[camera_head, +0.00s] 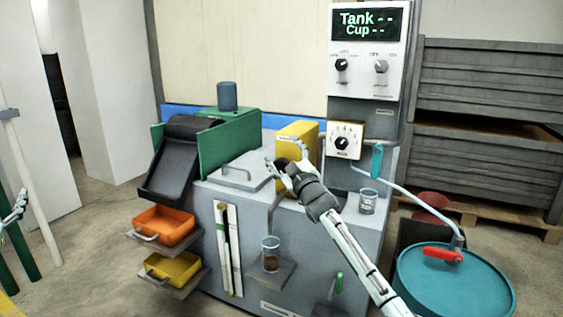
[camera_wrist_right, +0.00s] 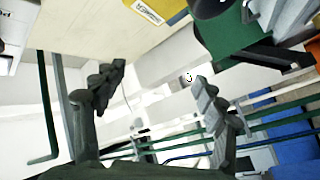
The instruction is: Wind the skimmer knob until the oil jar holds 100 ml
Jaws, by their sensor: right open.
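The yellow skimmer housing (camera_head: 297,143) stands on top of the grey machine. A dark round part (camera_wrist_right: 210,7), perhaps the skimmer knob, shows at the top edge of the right wrist view beside the yellow housing (camera_wrist_right: 162,9). My right gripper (camera_head: 286,166) is in front of the housing and partly hides it; in the right wrist view its fingers (camera_wrist_right: 160,95) are apart with nothing between them. The clear oil jar (camera_head: 271,256) stands on a small front shelf, with brown liquid low in it. My left gripper (camera_head: 14,215) is partly cut off at the left edge.
The display (camera_head: 367,20) reads "Tank --" and "Cup --". A clear cup (camera_head: 368,203) stands on the machine's right side near a bent hose. A teal drum (camera_head: 455,285) is at lower right. Orange (camera_head: 163,229) and yellow (camera_head: 174,268) trays stick out at left.

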